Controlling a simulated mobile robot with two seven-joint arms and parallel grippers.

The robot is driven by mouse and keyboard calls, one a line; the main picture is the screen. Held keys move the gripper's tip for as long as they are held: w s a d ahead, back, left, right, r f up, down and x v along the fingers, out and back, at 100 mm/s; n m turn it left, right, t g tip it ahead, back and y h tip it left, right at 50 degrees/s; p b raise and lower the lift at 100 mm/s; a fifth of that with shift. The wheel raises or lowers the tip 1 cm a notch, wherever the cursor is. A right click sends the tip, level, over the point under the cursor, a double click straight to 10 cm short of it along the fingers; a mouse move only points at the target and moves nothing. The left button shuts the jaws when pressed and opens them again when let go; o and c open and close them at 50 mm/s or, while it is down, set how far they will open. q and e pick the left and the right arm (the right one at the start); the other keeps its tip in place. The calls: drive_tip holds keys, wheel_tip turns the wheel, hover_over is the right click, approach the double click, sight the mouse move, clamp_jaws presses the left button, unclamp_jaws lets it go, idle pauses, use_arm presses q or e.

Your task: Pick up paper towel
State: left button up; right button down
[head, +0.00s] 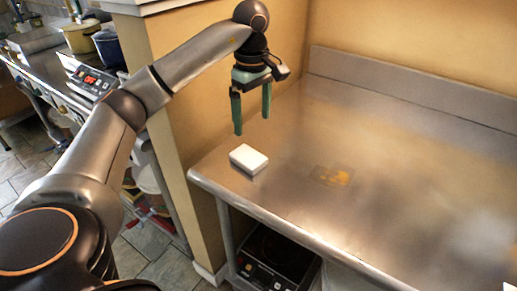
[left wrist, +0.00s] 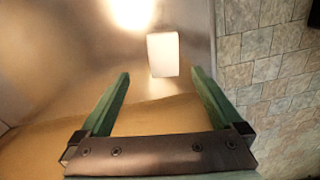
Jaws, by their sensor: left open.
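A small white block, which looks like the folded paper towel (head: 249,159), lies on the metal table near its left front corner. It also shows in the left wrist view (left wrist: 163,54), just beyond the fingertips and roughly between their lines. My left gripper (head: 253,118) has green fingers spread apart with nothing between them. It hangs above the table, behind the white block in the head view and apart from it. Both fingers show in the left wrist view (left wrist: 159,80). My right gripper is not in view.
The metal table (head: 400,190) is mostly bare, with a raised back edge. A tan wall (head: 200,90) stands at its left. A black appliance (head: 275,260) sits below the table. Pots (head: 80,37) and a scale with a red display (head: 92,80) stand at the far left.

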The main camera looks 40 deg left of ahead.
use_arm(q)
hover_over(252, 158)
wheel_tip(252, 158, down, 6)
drive_tip(key=shift+r+b, duration=0.1)
drive_tip(key=shift+b, duration=0.35)
drive_tip(key=shift+f, duration=3.2)
drive_tip(key=c, duration=1.2)
drive_tip(key=shift+o, duration=0.2)
drive_tip(key=shift+r, duration=0.1)
